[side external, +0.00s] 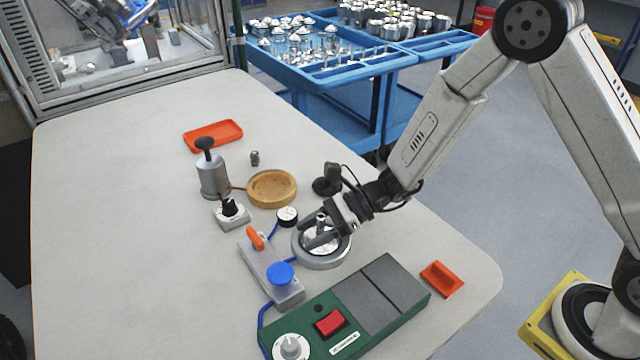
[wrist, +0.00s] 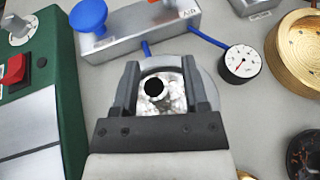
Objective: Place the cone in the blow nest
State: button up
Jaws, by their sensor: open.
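The cone (wrist: 165,95), a shiny metal part with a dark round hole in its top, sits in the round grey blow nest (side external: 322,261). In the side external view the cone (side external: 320,222) stands upright with its narrow neck up. My gripper (side external: 318,232) is over the nest with its fingers around the cone's neck. In the wrist view my gripper (wrist: 166,75) is open, one finger on each side of the cone, with gaps visible. The nest's rim (wrist: 211,75) shows partly behind the right finger; its near side is hidden by my gripper.
A grey valve block (side external: 270,272) with a blue knob and orange lever stands left of the nest. A gauge (side external: 287,216), a brass dish (side external: 271,188) and a green control box (side external: 345,310) are close by. Free table lies at the far left.

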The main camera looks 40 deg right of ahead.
jog(key=shift+r, duration=0.15)
jog(key=shift+d+r, duration=0.1)
jog(key=shift+d, duration=0.05)
jog(key=v, duration=1.1)
jog(key=shift+s+d, duration=0.15)
jog(key=shift+d, duration=0.2)
